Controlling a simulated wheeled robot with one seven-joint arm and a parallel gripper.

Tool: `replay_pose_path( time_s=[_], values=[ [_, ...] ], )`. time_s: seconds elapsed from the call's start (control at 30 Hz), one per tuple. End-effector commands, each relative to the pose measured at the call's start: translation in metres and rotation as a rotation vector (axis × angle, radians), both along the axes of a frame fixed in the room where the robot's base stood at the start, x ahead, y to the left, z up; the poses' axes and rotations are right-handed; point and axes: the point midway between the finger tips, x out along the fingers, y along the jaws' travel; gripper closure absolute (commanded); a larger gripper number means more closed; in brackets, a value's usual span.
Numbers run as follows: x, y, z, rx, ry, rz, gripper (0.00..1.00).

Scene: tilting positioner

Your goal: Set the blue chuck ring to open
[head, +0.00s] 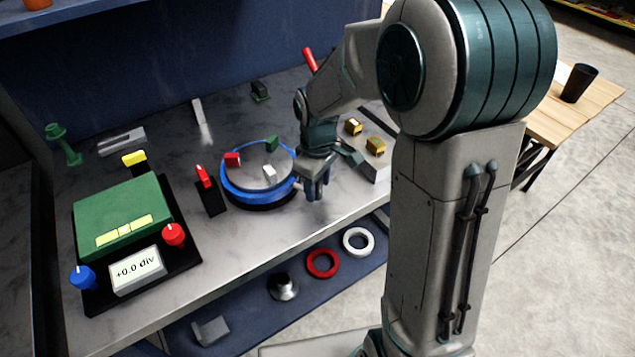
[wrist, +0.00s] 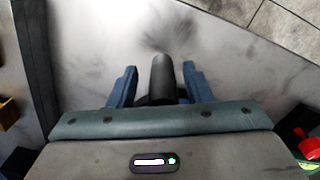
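The blue chuck ring (head: 234,193) runs around a round grey plate (head: 256,174) on the workbench, with a red, a green and a white block on the plate. My gripper (head: 316,190) points down just right of the ring in the head view. In the wrist view its two blue fingers (wrist: 160,78) stand apart on either side of a dark rounded bar (wrist: 162,77), with gaps on both sides. It looks like a handle, but its link to the ring is hidden. The ring does not show clearly in the wrist view.
A green control box (head: 120,210) with blue and red knobs and a "+0.0 div" display stands at left. A red-levered black switch (head: 207,190) is left of the ring. Gold cubes (head: 375,146) sit on a block at right. A lower shelf holds rings (head: 322,263).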

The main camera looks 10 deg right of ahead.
Motion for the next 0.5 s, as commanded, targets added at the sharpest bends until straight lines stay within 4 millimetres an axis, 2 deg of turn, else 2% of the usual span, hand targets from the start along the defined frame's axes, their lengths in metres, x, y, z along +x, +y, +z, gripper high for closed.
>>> replay_pose_path(
  time_s=[0.27, 0.37, 0.5],
  values=[
    [0.0, 0.001, 0.007, -0.001, 0.001, 0.003, 0.55],
    [0.0, 0.001, 0.022, -0.001, -0.002, 0.002, 0.55],
    [0.001, 0.0, 0.054, -0.001, -0.005, 0.0, 0.55]
  ],
)
